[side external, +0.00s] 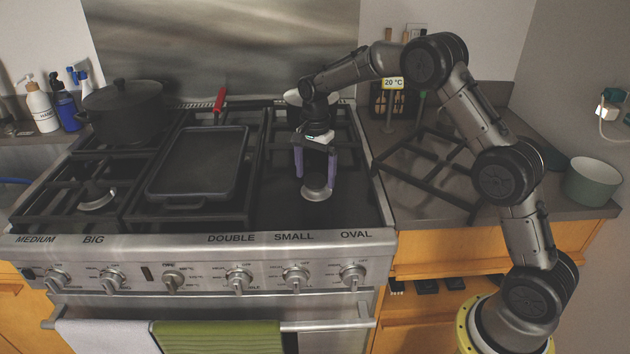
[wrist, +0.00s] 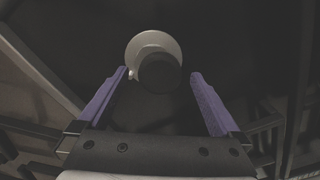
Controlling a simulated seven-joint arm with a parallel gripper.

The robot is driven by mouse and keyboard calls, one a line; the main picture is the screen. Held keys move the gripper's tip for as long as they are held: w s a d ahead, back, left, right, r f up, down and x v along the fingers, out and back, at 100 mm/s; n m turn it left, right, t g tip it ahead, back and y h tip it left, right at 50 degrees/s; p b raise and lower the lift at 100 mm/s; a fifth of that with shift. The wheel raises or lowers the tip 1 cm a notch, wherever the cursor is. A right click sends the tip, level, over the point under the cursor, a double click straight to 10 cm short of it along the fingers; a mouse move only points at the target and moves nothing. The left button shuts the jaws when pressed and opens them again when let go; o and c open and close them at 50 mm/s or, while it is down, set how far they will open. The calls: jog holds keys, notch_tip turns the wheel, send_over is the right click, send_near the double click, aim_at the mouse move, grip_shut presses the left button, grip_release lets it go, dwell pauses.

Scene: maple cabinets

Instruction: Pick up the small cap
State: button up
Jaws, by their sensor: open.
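The small cap (wrist: 160,73) is a dark round disc in the wrist view. It sits off-centre over a pale metal round burner base (wrist: 142,43). In the side view the burner (side external: 316,193) stands on the bare black right section of the stovetop, and the cap is hard to make out there. My gripper (side external: 316,178) points down over the burner with its purple fingers apart. In the wrist view my gripper (wrist: 158,74) has one fingertip on each side of the cap, with a gap showing on both sides. Contact is not visible.
A black griddle (side external: 198,163) and a dark pot (side external: 124,112) stand to the left on the stove grates. A loose grate (side external: 430,165) lies on the counter at right, near a pale green pot (side external: 593,181). The stove around the burner is clear.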

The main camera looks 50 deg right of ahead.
jog(key=c, duration=1.5)
jog(key=shift+r, duration=0.15)
